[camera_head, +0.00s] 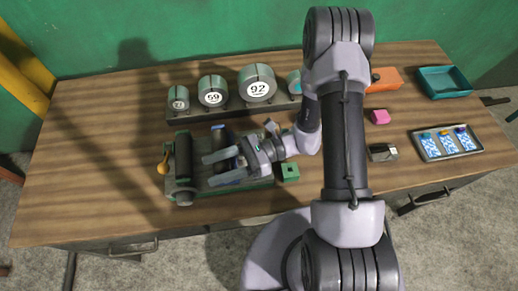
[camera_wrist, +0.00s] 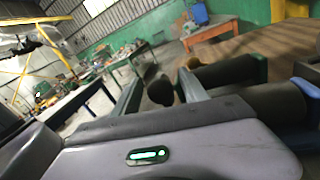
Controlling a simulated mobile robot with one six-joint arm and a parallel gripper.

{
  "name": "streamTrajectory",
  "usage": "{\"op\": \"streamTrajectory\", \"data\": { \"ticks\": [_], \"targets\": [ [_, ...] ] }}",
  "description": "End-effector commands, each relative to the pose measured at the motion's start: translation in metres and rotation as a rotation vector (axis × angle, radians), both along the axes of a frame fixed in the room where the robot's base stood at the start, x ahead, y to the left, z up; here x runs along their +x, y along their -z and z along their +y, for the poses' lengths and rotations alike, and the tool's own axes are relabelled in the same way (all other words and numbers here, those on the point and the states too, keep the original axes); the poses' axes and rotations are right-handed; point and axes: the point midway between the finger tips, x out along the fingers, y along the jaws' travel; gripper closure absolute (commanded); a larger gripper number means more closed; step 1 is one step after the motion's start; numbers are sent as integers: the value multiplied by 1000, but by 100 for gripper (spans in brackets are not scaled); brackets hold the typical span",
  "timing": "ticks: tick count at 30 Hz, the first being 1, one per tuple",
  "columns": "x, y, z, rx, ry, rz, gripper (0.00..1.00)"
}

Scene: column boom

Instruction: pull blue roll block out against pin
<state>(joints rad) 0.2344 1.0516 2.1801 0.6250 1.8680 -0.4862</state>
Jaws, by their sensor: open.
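A bench fixture with green end plates and a dark roller (camera_head: 183,158) stands at the table's front left. A brass-coloured knob (camera_head: 163,168), perhaps the pin, sticks out at its left side. My gripper (camera_head: 210,170) is open over the fixture, fingers pointing left towards the dark roller. In the wrist view a dark rounded end shows between the fingers; I cannot tell contact.
Behind the fixture stands a rack of grey rolls with number labels (camera_head: 257,83). To the right are an orange block (camera_head: 386,78), a teal tray (camera_head: 444,80), a pink block (camera_head: 379,116) and a tray of patterned cards (camera_head: 446,143). The table's left part is clear.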

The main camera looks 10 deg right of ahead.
Motion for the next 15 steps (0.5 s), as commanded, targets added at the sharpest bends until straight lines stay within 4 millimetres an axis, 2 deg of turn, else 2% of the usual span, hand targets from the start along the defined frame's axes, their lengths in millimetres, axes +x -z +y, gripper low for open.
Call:
{"op": "streamTrajectory", "data": {
  "ticks": [9,15],
  "targets": [
    [12,-1,-91,-1,6,-2,48],
    [17,-1,-138,-1,3,-2,48]
  ]
}}
